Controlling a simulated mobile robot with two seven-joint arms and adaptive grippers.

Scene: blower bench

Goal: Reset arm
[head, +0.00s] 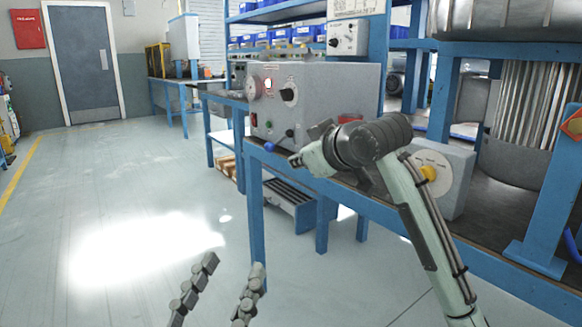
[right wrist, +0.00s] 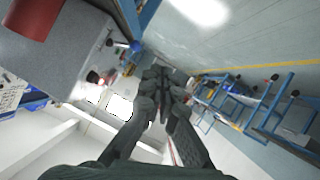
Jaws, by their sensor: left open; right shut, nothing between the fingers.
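My left gripper (head: 233,268) shows at the bottom of the head view, its two dark segmented fingers spread apart with nothing between them, above the pale floor.
The blue bench frame (head: 375,205) runs along the right. A pale block with a round yellow-centred disc (head: 430,172) and a large ribbed motor housing (head: 535,120) stand there. Open floor (head: 110,190) lies left, towards a grey door (head: 85,62). A blue step (head: 290,200) sits under the bench.

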